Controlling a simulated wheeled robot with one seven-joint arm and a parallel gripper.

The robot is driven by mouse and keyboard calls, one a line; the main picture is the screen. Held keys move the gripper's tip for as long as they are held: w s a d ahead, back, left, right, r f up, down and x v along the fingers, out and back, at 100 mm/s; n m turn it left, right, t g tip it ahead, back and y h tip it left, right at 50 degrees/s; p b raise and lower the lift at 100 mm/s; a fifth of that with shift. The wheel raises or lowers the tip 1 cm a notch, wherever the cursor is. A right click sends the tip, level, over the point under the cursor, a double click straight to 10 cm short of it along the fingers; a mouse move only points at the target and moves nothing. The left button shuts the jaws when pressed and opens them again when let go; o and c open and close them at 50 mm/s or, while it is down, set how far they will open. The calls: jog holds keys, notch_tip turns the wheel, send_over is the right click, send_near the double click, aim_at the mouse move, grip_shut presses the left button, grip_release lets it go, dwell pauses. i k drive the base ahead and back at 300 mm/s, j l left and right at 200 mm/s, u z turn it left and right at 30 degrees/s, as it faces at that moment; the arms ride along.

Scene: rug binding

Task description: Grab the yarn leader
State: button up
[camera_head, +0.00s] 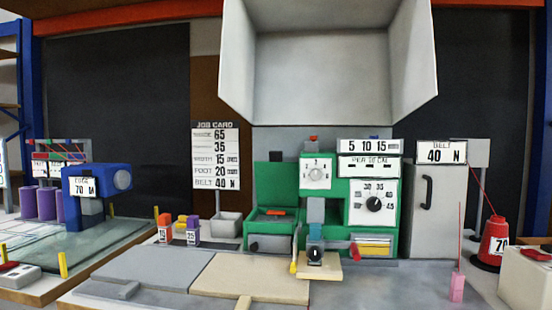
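No part is clearly marked as the yarn leader. A red yarn cone (495,240) with a "70" label stands at the right. A thin red strand (481,188) runs from its top up and left to a grey post beside the "40 N" sign. Left of the cone, a small pink block (457,288) stands upright on the grey table, with a thin red line rising from it. I cannot tell which of these is the leader's free end. My gripper is not in view.
A green machine (278,178) with dials stands at the centre back, a grey cabinet (438,210) to its right. A beige board (255,277) lies on the grey table in front. A white box (526,275) is at the right edge. A large pale hood (320,75) hangs above.

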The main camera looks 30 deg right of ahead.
aim_at(455, 295)
jog(key=z, duration=1.95)
